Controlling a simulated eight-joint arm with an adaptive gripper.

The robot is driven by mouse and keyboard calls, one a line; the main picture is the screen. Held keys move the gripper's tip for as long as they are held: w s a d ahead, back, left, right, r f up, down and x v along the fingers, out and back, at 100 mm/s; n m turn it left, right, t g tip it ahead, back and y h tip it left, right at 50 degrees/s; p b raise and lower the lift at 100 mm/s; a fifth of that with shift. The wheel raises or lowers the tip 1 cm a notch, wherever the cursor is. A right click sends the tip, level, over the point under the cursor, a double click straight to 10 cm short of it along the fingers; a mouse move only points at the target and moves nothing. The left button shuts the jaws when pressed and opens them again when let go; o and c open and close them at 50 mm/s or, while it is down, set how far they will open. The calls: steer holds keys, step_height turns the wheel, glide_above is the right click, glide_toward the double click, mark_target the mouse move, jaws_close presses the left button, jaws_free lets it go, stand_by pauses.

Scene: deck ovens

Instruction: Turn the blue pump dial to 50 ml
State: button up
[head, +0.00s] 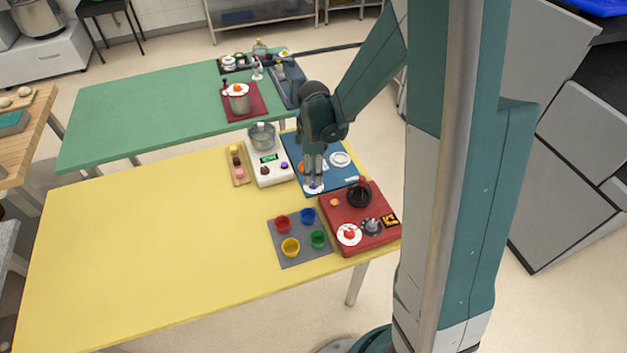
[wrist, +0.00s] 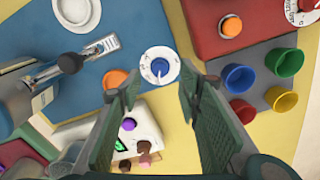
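The blue dial (wrist: 160,66) sits on a round white scale plate on the blue mat in the wrist view. A pale pointer bar crosses its knob; the scale marks are too small to read, so I cannot tell its setting. In the head view the white dial plate (head: 314,189) shows under my gripper (head: 314,181), which hides most of the knob. In the wrist view my gripper (wrist: 160,86) is open, with its two fingers apart and nothing between them. The dial lies just beyond the fingertips, roughly centred between them. I see no contact.
An orange button (wrist: 115,78) is left of the dial. A dark pump bottle (wrist: 32,95) and a white dish (wrist: 77,12) share the mat. A red panel (head: 358,213), coloured cups (head: 290,247) and a white scale (head: 270,176) stand close by. The yellow table's left is clear.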

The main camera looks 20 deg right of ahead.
steer(key=shift+f, duration=2.3)
steer(key=c, duration=0.9)
